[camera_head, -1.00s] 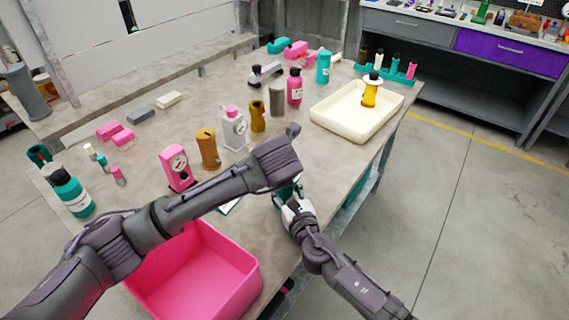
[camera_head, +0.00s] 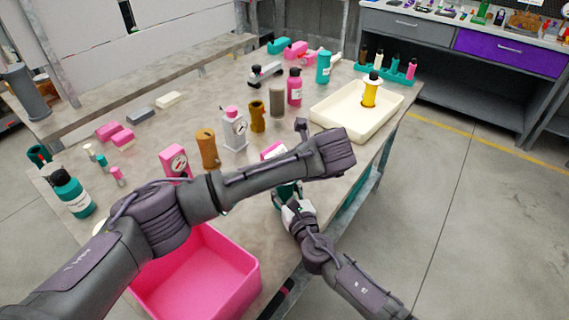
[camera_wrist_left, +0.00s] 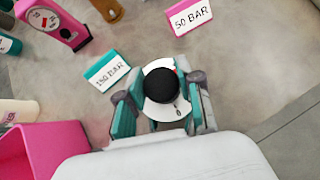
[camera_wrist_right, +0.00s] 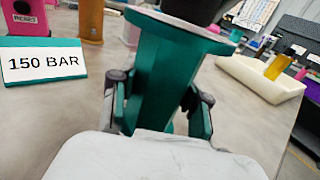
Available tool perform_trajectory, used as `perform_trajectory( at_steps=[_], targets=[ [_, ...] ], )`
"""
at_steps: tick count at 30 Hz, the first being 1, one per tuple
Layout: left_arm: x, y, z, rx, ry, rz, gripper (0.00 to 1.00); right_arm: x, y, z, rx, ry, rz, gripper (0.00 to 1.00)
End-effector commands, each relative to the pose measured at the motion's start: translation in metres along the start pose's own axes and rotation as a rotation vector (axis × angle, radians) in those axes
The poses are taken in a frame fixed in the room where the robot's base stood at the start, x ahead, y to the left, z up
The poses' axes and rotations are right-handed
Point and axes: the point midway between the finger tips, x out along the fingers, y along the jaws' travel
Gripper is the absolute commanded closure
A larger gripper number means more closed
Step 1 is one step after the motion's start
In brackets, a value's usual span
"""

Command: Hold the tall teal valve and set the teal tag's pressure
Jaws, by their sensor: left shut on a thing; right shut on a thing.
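The tall teal valve stands upright on the table; its teal body (camera_wrist_right: 163,75) fills the middle of the right wrist view. In the left wrist view, its round black knob (camera_wrist_left: 162,84) sits over a pale dial face (camera_wrist_left: 160,110). My left gripper (camera_wrist_left: 163,90) comes from above, shut on the knob. My right gripper (camera_wrist_right: 158,100) is shut on the teal body from the side. The teal tag (camera_wrist_left: 107,72) reads 150 BAR; it also shows in the right wrist view (camera_wrist_right: 43,63). In the head view, my left arm hides most of the valve.
A pink tag (camera_wrist_left: 190,15) reads 50 BAR. A pink bin (camera_head: 200,285) is at the near edge.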

Motion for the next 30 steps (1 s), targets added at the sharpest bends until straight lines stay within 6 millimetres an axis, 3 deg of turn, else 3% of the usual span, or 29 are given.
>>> perform_trajectory(
  at_steps=[15, 16, 20, 30],
  targets=[
    [0.0027, 0.0016, 0.0001, -0.017, -0.001, 0.020, 0.99, -0.0004, 0.0016, 0.0008, 0.001, -0.002, 0.003, 1.00],
    [0.0027, 0.0016, 0.0001, -0.016, -0.001, 0.020, 0.63, -0.0004, 0.0016, 0.0008, 0.001, -0.002, 0.003, 1.00],
    [0.0021, 0.0012, 0.0000, -0.016, -0.001, 0.018, 0.41, -0.0002, 0.0013, 0.0007, 0.001, -0.002, 0.002, 1.00],
    [-0.0007, 0.0003, 0.0001, -0.015, -0.001, 0.015, 0.38, 0.0000, 0.0004, 0.0006, 0.001, -0.001, 0.000, 1.00]
  ],
)
